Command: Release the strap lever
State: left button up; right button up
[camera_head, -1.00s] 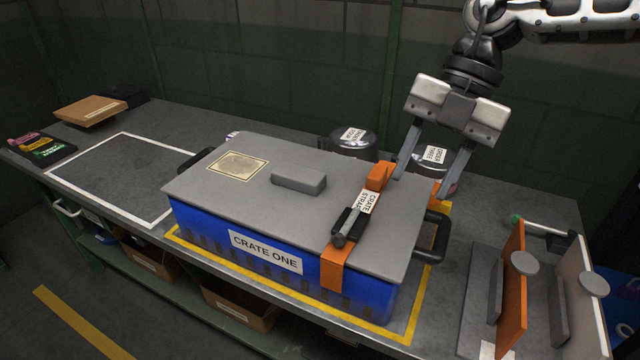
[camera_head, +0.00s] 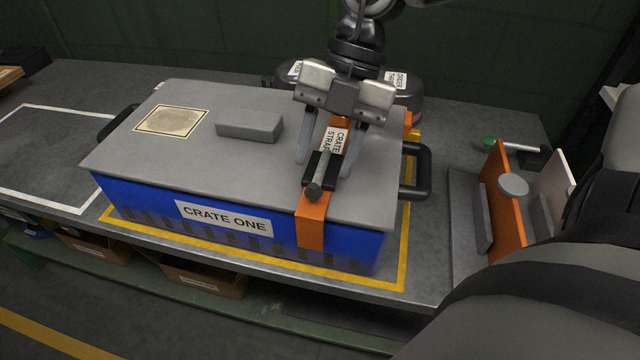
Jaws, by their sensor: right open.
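The blue crate (camera_head: 140,200), labelled CRATE ONE, stands on the bench with its grey lid (camera_head: 190,155) on. An orange strap (camera_head: 311,230) runs over the lid and down the front. My right gripper (camera_head: 328,160) is open above the lid, pointing down, with a finger on each side of the strap and lever. I cannot tell whether its fingers touch either. The gripper body hides part of the strap's far end. My left gripper is not in view.
Dark pots (camera_head: 405,90) stand behind the crate. A black side handle (camera_head: 417,170) sticks out at the crate's right. A rack with orange and pale panels (camera_head: 506,205) is farther right. A grey block (camera_head: 249,127) rises from the lid. The white-outlined area (camera_head: 50,155) at left is clear.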

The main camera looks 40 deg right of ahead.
aim_at(317, 181)
jog(key=b+x, duration=0.1)
jog(key=x, duration=0.1)
jog(key=shift+a+f, duration=0.1)
jog(key=shift+f, duration=0.25)
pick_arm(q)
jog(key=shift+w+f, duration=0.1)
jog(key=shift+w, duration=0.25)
pick_arm(e)
jog(key=shift+a+f, duration=0.2)
grip_shut()
